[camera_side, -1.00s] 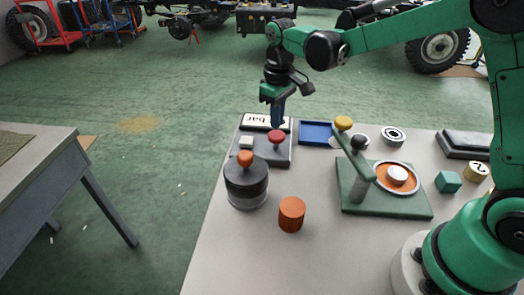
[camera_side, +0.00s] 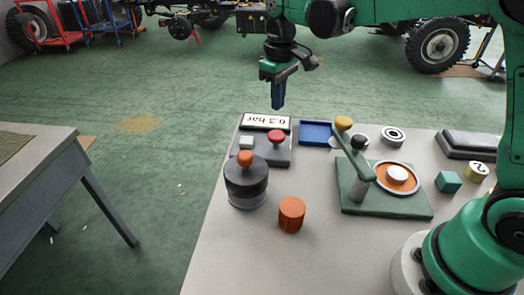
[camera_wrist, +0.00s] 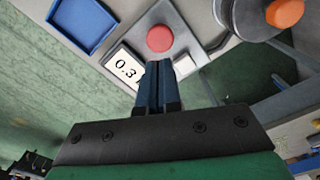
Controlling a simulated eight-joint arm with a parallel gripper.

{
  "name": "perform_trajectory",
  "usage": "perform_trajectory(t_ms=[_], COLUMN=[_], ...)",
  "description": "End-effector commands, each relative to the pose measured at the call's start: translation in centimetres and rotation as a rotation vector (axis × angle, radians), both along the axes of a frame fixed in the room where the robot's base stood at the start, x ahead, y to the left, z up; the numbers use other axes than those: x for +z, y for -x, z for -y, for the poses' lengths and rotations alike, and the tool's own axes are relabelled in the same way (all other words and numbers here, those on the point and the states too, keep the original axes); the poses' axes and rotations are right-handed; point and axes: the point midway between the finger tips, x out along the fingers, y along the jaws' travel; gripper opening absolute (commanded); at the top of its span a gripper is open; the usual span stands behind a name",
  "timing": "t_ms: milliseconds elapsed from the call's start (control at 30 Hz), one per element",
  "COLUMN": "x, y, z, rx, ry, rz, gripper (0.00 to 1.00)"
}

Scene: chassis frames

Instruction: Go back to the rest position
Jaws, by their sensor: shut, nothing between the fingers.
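My gripper (camera_side: 278,106) is shut and empty. In the side view it points down and hangs in the air above the far left part of the table, over the display end of a grey panel (camera_side: 268,156).
A dark cylinder with an orange knob (camera_side: 246,183) and an orange cylinder (camera_side: 291,214) stand at the front left.

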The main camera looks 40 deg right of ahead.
Motion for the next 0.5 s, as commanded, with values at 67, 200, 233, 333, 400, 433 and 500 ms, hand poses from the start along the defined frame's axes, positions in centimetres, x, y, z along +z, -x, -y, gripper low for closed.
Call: perform_trajectory(t_ms=[67, 200, 233, 333, 400, 433, 500], x=[0.43, 0.58, 0.57, 0.56, 0.62, 0.7, 1.09], y=[0.02, 0.02, 0.02, 0.02, 0.08, 0.17, 0.62], z=[0.01, 0.01, 0.01, 0.01, 0.0, 0.01, 0.04], rx=[0.0, 0.0, 0.0, 0.0, -0.001, -0.003, -0.011], ry=[0.0, 0.0, 0.0, 0.0, 0.0, 0.0, -0.001], rz=[0.0, 0.0, 0.0, 0.0, 0.003, 0.007, 0.027], gripper=[0.0, 0.0, 0.0, 0.0, 0.0, 0.0, 0.0])
